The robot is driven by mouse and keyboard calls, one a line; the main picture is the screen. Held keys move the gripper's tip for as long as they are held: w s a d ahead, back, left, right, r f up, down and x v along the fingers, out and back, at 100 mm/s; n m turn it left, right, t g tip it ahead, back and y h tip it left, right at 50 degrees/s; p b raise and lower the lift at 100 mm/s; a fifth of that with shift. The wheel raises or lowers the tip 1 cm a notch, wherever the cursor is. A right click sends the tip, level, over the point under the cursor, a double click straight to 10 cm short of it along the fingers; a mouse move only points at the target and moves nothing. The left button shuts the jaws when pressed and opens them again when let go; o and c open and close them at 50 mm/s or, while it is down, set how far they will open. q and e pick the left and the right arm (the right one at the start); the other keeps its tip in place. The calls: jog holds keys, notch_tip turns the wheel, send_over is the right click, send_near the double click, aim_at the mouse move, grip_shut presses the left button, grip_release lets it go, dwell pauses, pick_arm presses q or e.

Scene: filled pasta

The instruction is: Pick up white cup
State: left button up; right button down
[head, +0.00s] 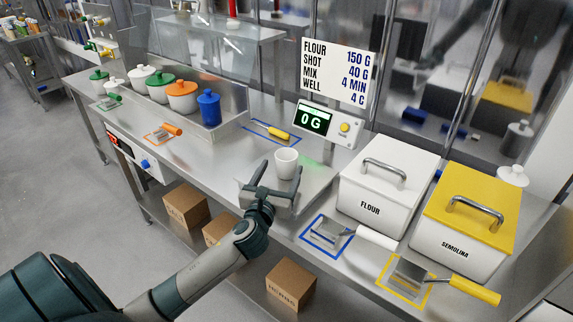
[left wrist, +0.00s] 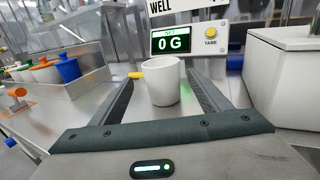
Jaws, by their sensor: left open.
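The white cup (head: 286,162) stands upright on the steel worktop, in front of the scale display. My left gripper (head: 276,169) is open, with its fingers pointing at the cup. In the left wrist view the white cup (left wrist: 162,82) appears between the two open fingers (left wrist: 160,95), near their tips. The fingers look apart from its sides; I cannot tell how deep the cup sits between them. My right gripper is not in view.
The scale display (head: 328,122) reads 0 G behind the cup. A white flour bin (head: 372,207) and a yellow-lidded semolina bin (head: 449,253) stand to the right, with scrapers in front. Several lidded pots, including a blue one (head: 209,108), stand left. Cardboard boxes (head: 290,286) lie below.

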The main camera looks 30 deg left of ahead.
aim_at(284, 166)
pick_arm(q)
jog(key=shift+p+x, duration=0.3)
jog(key=shift+x, duration=0.9)
jog(key=shift+w+r, duration=0.1)
jog(key=shift+w, duration=0.5)
jog(key=c, duration=1.2)
jog(key=shift+r, duration=0.1)
